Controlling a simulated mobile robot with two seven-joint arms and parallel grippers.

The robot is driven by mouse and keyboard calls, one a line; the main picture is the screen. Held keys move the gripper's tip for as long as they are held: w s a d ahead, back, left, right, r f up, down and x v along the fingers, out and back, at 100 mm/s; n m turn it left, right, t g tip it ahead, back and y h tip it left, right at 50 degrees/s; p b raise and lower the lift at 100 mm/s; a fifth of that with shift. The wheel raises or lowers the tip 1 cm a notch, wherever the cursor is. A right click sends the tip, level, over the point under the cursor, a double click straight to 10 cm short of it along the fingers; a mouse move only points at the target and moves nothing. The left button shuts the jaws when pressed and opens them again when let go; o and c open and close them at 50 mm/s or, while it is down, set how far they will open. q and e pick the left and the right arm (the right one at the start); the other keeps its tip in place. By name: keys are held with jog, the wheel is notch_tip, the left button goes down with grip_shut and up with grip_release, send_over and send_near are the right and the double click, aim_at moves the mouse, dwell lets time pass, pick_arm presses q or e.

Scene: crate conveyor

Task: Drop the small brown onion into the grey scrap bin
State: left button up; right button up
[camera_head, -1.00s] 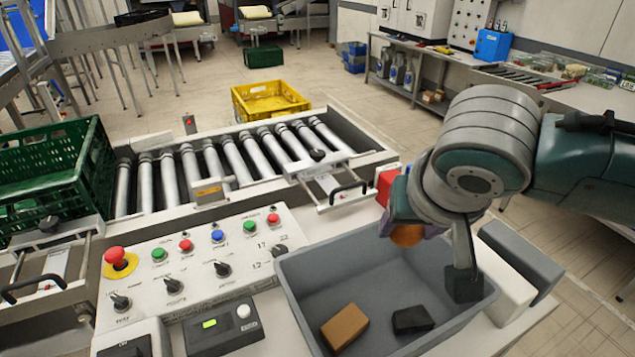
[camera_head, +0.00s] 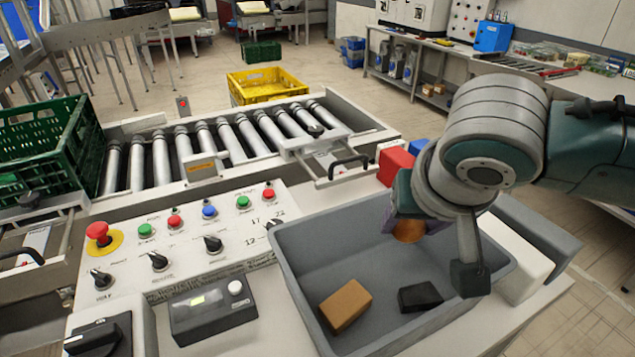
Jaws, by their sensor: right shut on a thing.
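The small brown onion (camera_head: 408,231) shows as an orange-brown round shape at my right gripper (camera_head: 432,245). The gripper is shut on it and covers much of it. The gripper is over the right half of the grey scrap bin (camera_head: 300,262), with the onion above the bin floor. One dark fingertip hangs over the bin's right side. A tan block (camera_head: 345,305) and a black block (camera_head: 420,297) lie on the bin floor. My left gripper is not in view.
A control panel (camera_head: 190,235) with buttons lies left of the bin. A roller conveyor (camera_head: 230,140) runs behind it, with a green crate (camera_head: 45,150) at left. Red (camera_head: 395,165), white (camera_head: 522,258) and grey (camera_head: 540,235) blocks stand close outside the bin.

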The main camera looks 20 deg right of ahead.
jog(key=o, duration=1.5)
jog(key=shift+c, duration=0.2)
jog(key=v, duration=1)
jog(key=shift+p, duration=0.35)
